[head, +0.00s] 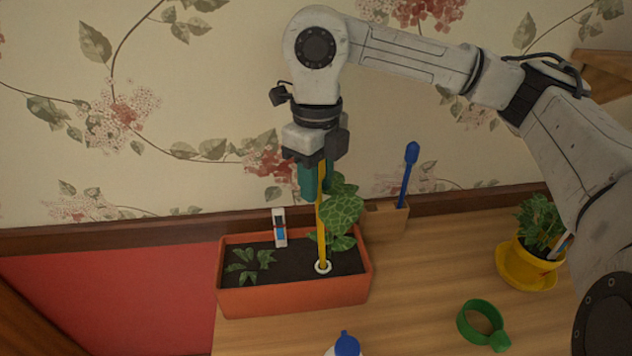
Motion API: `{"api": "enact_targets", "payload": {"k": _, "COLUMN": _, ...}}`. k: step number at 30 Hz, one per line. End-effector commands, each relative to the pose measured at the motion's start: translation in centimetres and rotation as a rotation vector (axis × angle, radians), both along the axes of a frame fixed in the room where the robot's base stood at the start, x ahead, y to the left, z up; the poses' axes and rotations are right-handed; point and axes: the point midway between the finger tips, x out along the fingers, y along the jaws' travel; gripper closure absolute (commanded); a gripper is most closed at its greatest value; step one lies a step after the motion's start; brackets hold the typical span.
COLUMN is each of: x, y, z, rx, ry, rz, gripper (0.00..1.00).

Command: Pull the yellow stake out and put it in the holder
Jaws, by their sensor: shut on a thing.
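The yellow stake (321,228) stands upright in an orange planter box (292,299). Its foot is at a small white ring (323,267) on the dark soil. My gripper (319,178), with teal fingers, is above the planter and shut on the stake's upper part. The stake's top is hidden by the gripper. A wooden holder (385,222) stands behind the planter, to its right, against the wall. A blue tool (408,173) stands upright in the holder's right part. An opening shows in the holder's left part.
Broad leaves (342,212) rise close to the right of the stake. A white tag (279,228) stands at the planter's back. A yellow pot (532,257) with a plant, a green ring (484,325) and a blue-capped bottle (347,344) are on the table. The table between planter and pot is clear.

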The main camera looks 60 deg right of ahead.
Motion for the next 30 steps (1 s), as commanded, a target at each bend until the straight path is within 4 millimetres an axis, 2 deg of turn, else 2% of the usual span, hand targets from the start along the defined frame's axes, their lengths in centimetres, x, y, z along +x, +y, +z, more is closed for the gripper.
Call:
{"api": "enact_targets", "payload": {"k": 18, "x": 0.0, "y": 0.0, "z": 2.9, "rx": 0.0, "ry": 0.001, "rz": 0.0, "gripper": 1.0}}
{"api": "enact_targets", "payload": {"k": 30, "x": 0.0, "y": 0.0, "z": 3.3, "rx": 0.0, "ry": 0.0, "rz": 0.0, "gripper": 1.0}}
